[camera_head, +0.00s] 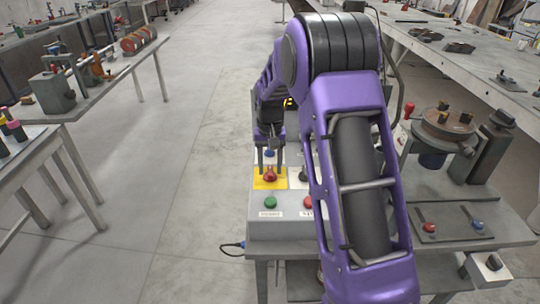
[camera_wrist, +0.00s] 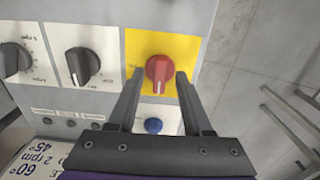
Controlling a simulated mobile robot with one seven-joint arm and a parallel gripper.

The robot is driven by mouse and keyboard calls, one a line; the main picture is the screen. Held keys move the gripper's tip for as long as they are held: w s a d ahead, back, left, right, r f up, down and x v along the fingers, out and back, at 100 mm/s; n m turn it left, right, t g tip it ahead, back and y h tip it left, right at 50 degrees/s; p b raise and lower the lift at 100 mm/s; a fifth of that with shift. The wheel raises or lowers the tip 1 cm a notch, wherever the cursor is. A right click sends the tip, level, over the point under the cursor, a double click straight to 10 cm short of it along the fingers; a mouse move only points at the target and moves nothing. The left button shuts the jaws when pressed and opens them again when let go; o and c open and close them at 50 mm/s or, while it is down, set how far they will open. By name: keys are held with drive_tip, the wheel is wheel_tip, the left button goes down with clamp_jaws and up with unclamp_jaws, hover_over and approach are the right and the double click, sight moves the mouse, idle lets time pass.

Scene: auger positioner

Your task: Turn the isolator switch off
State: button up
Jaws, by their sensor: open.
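The isolator switch is a red rotary knob (camera_wrist: 158,68) on a yellow plate (camera_wrist: 191,46) on the grey control box. Its raised grip stands nearly upright in the wrist view. In the head view the red knob (camera_head: 270,177) sits on the yellow plate, partly behind the fingers. My gripper (camera_wrist: 159,73) is open, with one finger on either side of the knob. The fingers also show in the head view (camera_head: 269,166), just above the knob. A gap shows between the knob and each finger; I cannot tell their exact depth.
A blue button (camera_wrist: 153,125) lies between my fingers' bases. Black knobs (camera_wrist: 83,66) on white plates are left in the wrist view. A green button (camera_head: 270,202) and a red button (camera_head: 308,202) sit on the box front. Floor left of the box is clear.

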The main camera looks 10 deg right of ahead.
sight(270, 169)
wheel_tip(270, 169, up, 17)
drive_tip(key=p, duration=0.1)
drive_tip(key=shift+r, duration=0.15)
idle(0.4)
